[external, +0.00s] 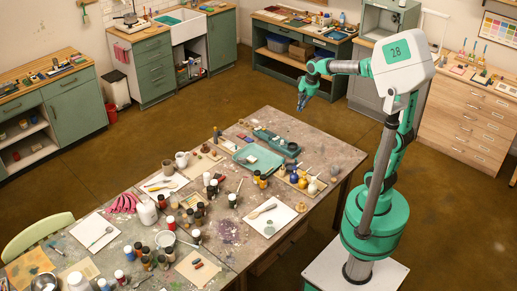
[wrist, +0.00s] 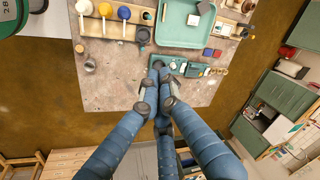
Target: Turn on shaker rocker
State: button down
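The shaker is most likely the long teal device (external: 276,140) near the far edge of the big worktable, beside a pale teal tray. It also shows in the wrist view (wrist: 192,71), with small white and dark parts on top. I cannot make out its rocker switch. The fingertips overlap the shaker's left end in the picture; contact cannot be told.
The pale teal tray (external: 255,159) lies next to the device. Bottles, brushes and papers crowd the rest of the worktable (external: 325,146). Open floor (external: 235,90) surrounds it, with cabinets along the walls.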

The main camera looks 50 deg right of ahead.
jog(key=w+d+f+m+p, duration=0.2)
jog(key=w+d+f+m, duration=0.15)
jog(key=w, duration=0.55)
jog(key=m+g+y+p, duration=0.1)
jog(key=m+g+p, duration=0.2)
jog(key=m+p, duration=0.3)
send_over(276, 139)
jog(key=d+b, duration=0.1)
jog(key=d, duration=0.1)
notch_tip(276, 139, down, 22)
jog(key=shift+w+f+m, duration=0.1)
jog(key=shift+f+m, duration=0.45)
jog(key=shift+f, duration=0.25)
jog(key=shift+f, duration=0.15)
jog(key=f, duration=0.4)
jog(key=a+f+b, duration=0.1)
jog(key=f, duration=0.4)
jog(key=a+f, duration=0.1)
jog(key=f, duration=0.3)
jog(key=shift+f+b, duration=0.3)
jog(key=shift+a+f+h, duration=0.1)
jog(key=shift+f+h, duration=0.2)
jog(key=shift+f, duration=0.1)
